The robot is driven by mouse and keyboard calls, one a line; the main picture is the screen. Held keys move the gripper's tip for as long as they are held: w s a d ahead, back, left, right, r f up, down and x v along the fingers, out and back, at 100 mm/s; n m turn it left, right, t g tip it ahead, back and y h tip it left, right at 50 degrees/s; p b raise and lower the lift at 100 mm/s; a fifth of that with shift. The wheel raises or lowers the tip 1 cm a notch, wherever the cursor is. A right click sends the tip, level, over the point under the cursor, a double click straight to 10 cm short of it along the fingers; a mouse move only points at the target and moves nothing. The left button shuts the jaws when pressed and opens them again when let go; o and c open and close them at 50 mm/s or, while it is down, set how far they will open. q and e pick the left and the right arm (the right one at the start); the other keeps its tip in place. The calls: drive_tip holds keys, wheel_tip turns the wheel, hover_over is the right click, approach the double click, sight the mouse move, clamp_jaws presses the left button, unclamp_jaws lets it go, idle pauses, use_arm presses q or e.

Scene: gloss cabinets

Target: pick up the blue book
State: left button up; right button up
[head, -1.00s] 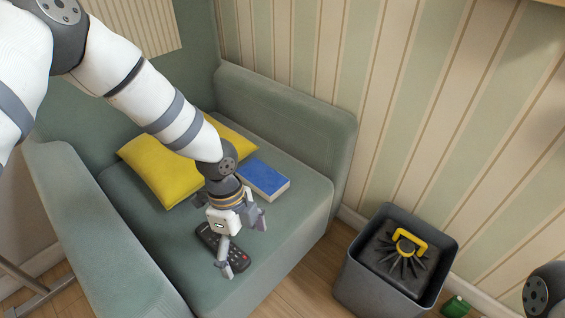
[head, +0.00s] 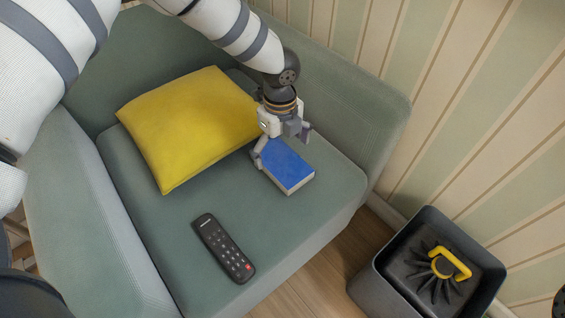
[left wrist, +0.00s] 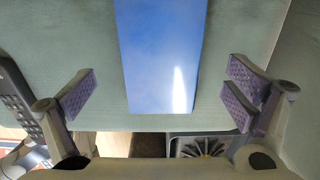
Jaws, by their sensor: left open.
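The blue book (head: 287,168) lies flat on the seat of the green armchair, its pale page edges showing. It also fills the upper middle of the left wrist view (left wrist: 160,50). My left gripper (head: 281,147) is over the far end of the book in the head view. In the left wrist view its fingers (left wrist: 160,95) are spread wide, one on each side of the book, with nothing between the pads touching it. The far end of the book is partly hidden by the gripper in the head view. My right gripper is not in view.
A yellow cushion (head: 188,125) lies left of the book. A black remote (head: 223,247) lies nearer the seat's front. The armchair's armrest (head: 350,90) rises behind the book. A grey bin (head: 377,283) with a yellow-handled item (head: 450,262) stands on the floor at right.

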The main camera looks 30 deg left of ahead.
sight(282, 160)
use_arm(q)
wheel_tip(282, 160, down, 4)
drive_tip(key=shift+w+r, duration=0.1)
drive_tip(key=shift+r, duration=0.15)
drive_tip(key=c, duration=1.4)
drive_tip(key=shift+r, duration=0.1)
